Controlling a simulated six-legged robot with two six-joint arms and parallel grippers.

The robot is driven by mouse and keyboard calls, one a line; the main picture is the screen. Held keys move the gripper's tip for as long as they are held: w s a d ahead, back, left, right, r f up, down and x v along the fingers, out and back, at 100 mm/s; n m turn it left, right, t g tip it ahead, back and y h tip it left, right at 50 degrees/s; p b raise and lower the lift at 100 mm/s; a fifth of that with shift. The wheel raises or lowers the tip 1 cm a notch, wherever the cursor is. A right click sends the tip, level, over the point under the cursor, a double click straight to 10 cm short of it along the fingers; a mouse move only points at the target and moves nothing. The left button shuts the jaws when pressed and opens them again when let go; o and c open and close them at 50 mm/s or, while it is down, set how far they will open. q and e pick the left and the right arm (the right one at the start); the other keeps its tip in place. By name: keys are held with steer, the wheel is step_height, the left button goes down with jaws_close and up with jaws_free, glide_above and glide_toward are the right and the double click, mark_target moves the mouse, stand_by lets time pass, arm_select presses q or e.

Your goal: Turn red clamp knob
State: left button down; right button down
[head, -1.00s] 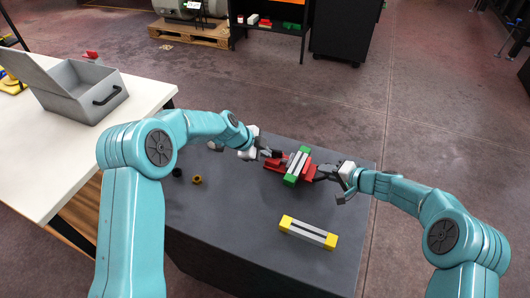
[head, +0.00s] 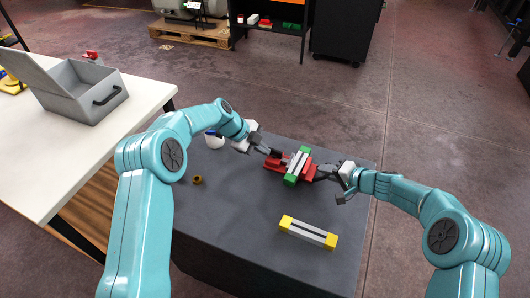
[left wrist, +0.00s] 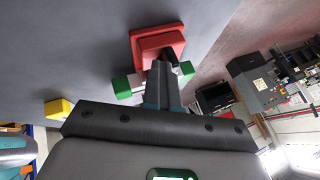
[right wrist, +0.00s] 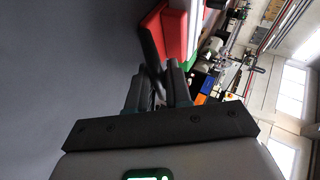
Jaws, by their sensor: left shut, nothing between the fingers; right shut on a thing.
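The red clamp (head: 275,165) sits on the dark table with a green-ended light bar (head: 303,152) across it. In the left wrist view the red block (left wrist: 158,45) lies just beyond my fingers. My left gripper (head: 275,153) is shut and empty, its tips close to the clamp's left side; I cannot tell whether they touch. My right gripper (head: 322,172) is at the clamp's right side. In the right wrist view its fingers (right wrist: 158,88) are shut on a dark bar (right wrist: 149,45) beside the red part (right wrist: 172,35). No separate knob can be made out.
A yellow-ended bar (head: 308,233) lies near the table's front. A brass-coloured nut (head: 198,180) and a white-and-blue cup (head: 213,139) are at the left. A grey open box (head: 85,95) stands on the white table. The front left of the dark table (head: 235,225) is clear.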

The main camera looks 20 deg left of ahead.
arm_select(q)
steer(key=shift+w+a+m+g, duration=0.1)
steer(key=shift+w+m+g, duration=0.15)
steer(key=shift+m, duration=0.25)
steer(key=shift+w+a, duration=0.25)
steer(key=shift+w, duration=0.5)
stand_by(4.1)
steer(key=shift+w+d, duration=0.15)
steer(key=shift+w, duration=0.65)
stand_by(0.5)
steer(key=shift+w+d, duration=0.1)
steer(key=shift+d, duration=0.1)
steer(key=shift+d+f+h, duration=0.15)
steer(key=shift+h, duration=0.15)
stand_by(0.8)
